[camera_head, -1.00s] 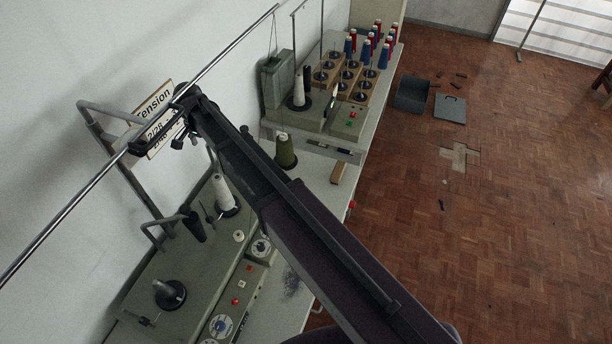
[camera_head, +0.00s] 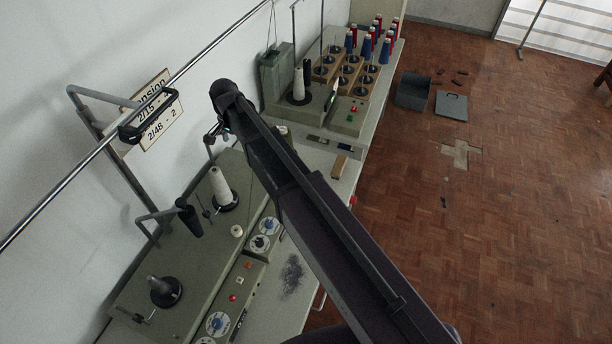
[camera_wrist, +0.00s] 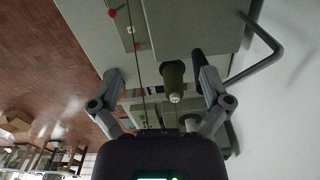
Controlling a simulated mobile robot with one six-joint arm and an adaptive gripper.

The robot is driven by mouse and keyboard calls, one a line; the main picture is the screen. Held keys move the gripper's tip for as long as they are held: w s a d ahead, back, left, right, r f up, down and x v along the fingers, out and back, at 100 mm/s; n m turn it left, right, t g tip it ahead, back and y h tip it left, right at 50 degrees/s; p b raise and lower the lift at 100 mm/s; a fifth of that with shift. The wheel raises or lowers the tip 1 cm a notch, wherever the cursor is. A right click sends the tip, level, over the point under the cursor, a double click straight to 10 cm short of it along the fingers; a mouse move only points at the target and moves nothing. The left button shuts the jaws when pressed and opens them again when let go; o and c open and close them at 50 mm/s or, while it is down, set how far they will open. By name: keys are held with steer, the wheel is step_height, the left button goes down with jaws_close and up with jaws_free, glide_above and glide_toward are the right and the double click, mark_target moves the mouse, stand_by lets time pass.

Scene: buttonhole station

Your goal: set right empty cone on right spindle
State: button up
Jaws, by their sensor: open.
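My gripper (camera_head: 222,128) is at the end of my arm, above the wall side of the bench. In the wrist view its fingers (camera_wrist: 158,72) are spread apart with nothing held. An olive cone (camera_wrist: 174,76) shows beyond the gap between them; in the head view my arm largely hides it. On the near grey machine (camera_head: 150,262), a pale, bare-looking post or cone (camera_head: 155,285) stands on a black disc, and a white cone (camera_head: 221,181) stands on another. A dark tapered piece (camera_head: 188,218) sits at the end of a bent bracket. I cannot tell which is the right empty cone or spindle.
A metal rail (camera_head: 62,200) runs along the wall, past a tension sign (camera_head: 152,128). The far machine (camera_head: 347,121) carries a white cone (camera_head: 299,84). Red and blue cones (camera_head: 367,46) stand beyond. A small wooden block (camera_head: 340,166) lies on the bench. The floor to the right is mostly clear.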

steer(key=s+d+f+m+b, duration=0.1)
steer(key=d+f+b, duration=0.4)
steer(key=d, duration=0.5)
steer(key=s+d+f+m+b, duration=0.2)
steer(key=d+f+b, duration=0.4)
steer(key=d, duration=0.5)
steer(key=shift+s+f, duration=0.5)
steer(key=shift+s, duration=0.1)
steer(key=s+d+f+n+b, duration=0.2)
steer(key=s+d+n+b, duration=0.1)
steer(key=s+d+n, duration=0.6)
steer(key=shift+s+d+f+n, duration=0.35)
steer(key=shift+s+d, duration=0.45)
steer(key=shift+s, duration=0.35)
